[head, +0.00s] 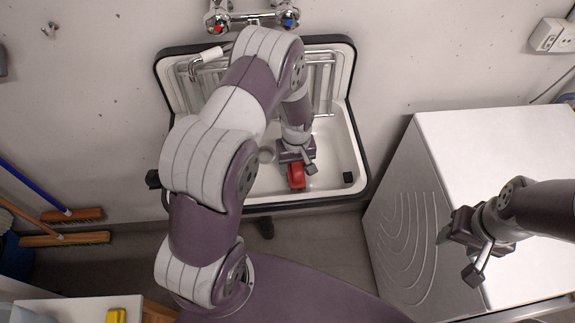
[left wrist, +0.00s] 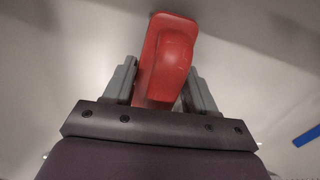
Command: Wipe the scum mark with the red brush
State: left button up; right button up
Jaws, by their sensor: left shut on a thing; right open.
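My left gripper (head: 297,162) reaches down into the white sink (head: 343,150) and is shut on the red brush (head: 296,176). In the left wrist view the red brush (left wrist: 168,58) stands between the two grey fingers of the gripper (left wrist: 165,92). The brush's underside is hidden, so I cannot tell whether it touches the basin. I see no scum mark in either view; my arm and the brush cover part of the basin. My right gripper (head: 458,252) is open and empty beside the white machine at the right.
The white machine (head: 480,140) stands right of the sink. Taps (head: 253,19) are on the wall above. Brooms (head: 65,238) lie at the left. A yellow item (head: 116,316) is on the bottom-left surface.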

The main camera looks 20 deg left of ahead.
pick_arm(q)
jog(key=shift+w+d, duration=0.5)
jog(key=shift+d, duration=0.3)
jog(key=shift+w+d, duration=0.55)
jog(key=shift+d, duration=0.25)
jog(key=shift+w+d, duration=0.5)
jog(key=shift+d, duration=0.3)
jog(key=shift+w+d+b, duration=0.3)
jog(key=shift+w+d, duration=0.15)
jog(key=shift+d, duration=0.3)
jog(key=shift+w+d+b, duration=0.25)
jog(key=shift+w+d, duration=0.15)
jog(key=shift+d, duration=0.3)
notch_tip(320, 180, up, 6)
jog(key=p, duration=0.4)
jog(key=shift+p, duration=0.4)
notch_tip(320, 180, up, 3)
jog(key=shift+p, duration=1.25)
